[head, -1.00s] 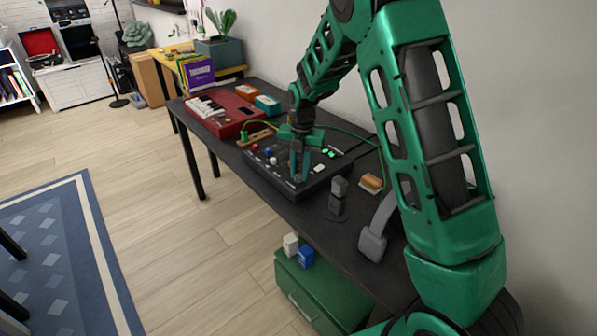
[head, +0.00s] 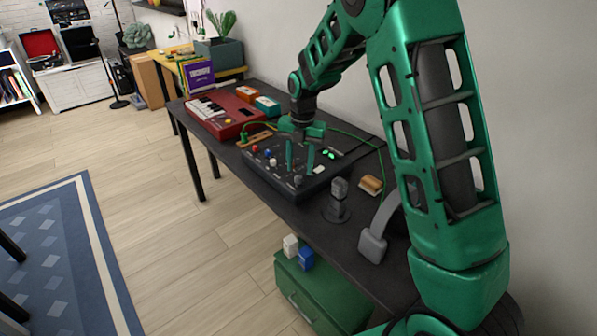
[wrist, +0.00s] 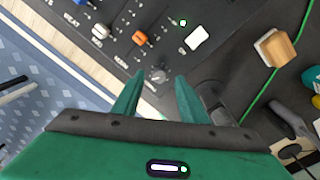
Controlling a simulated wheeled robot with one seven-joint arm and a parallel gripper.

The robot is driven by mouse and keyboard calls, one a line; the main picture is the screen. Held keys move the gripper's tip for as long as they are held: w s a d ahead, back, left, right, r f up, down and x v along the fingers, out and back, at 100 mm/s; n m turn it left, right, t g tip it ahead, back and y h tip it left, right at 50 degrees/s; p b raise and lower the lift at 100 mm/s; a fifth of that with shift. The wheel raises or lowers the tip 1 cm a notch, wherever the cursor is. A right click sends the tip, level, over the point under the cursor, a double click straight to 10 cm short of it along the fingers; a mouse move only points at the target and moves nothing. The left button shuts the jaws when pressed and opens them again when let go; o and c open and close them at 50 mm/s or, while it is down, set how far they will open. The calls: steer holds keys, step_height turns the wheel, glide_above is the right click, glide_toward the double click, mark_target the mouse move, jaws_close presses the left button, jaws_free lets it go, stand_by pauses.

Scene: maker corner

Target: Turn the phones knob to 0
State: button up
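The black control board (head: 337,166) lies on the dark table and carries several knobs. A grey knob (head: 298,180) sits near its front edge, and the same knob (wrist: 158,76) shows between my fingertips in the wrist view. No label naming it as phones is readable, nor is its pointer. My gripper (head: 300,169) is open and empty, fingers pointing down above the board, apart from the knob. In the wrist view my gripper (wrist: 160,78) has one green finger on either side of the knob. An orange knob (wrist: 139,37) and a white knob (wrist: 100,31) are farther off.
A white button (wrist: 196,38) is beside the knobs. A red keyboard (head: 222,110) stands behind the board. A grey stand (head: 337,201), headphones (head: 373,245) and a green cable (head: 355,133) are close by. Open floor lies left of the table.

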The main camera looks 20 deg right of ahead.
mark_target(301, 176)
step_height(301, 176, up, 8)
steer(key=shift+d+f, duration=0.15)
steer(key=shift+f, duration=0.05)
stand_by(0.3)
steer(key=s+d+r+m, duration=0.2)
steer(key=s+d+m, duration=0.3)
steer(key=s+m, duration=0.3)
steer(key=s+d+r+m, duration=0.2)
steer(key=s+d+m, duration=0.3)
steer(key=s+m, duration=0.4)
steer(key=s+d+r+m, duration=0.2)
steer(key=s+d+m, duration=0.3)
steer(key=s+m, duration=0.3)
steer(key=shift+s+d, duration=0.15)
steer(key=shift+s, duration=0.6)
steer(key=shift+s+d, duration=0.15)
steer(key=shift+s, duration=0.6)
steer(key=s+f+m, duration=0.2)
steer(key=s+m, duration=0.9)
steer(key=s, duration=0.2)
steer(key=shift+d+f, duration=0.15)
steer(key=shift+d, duration=0.25)
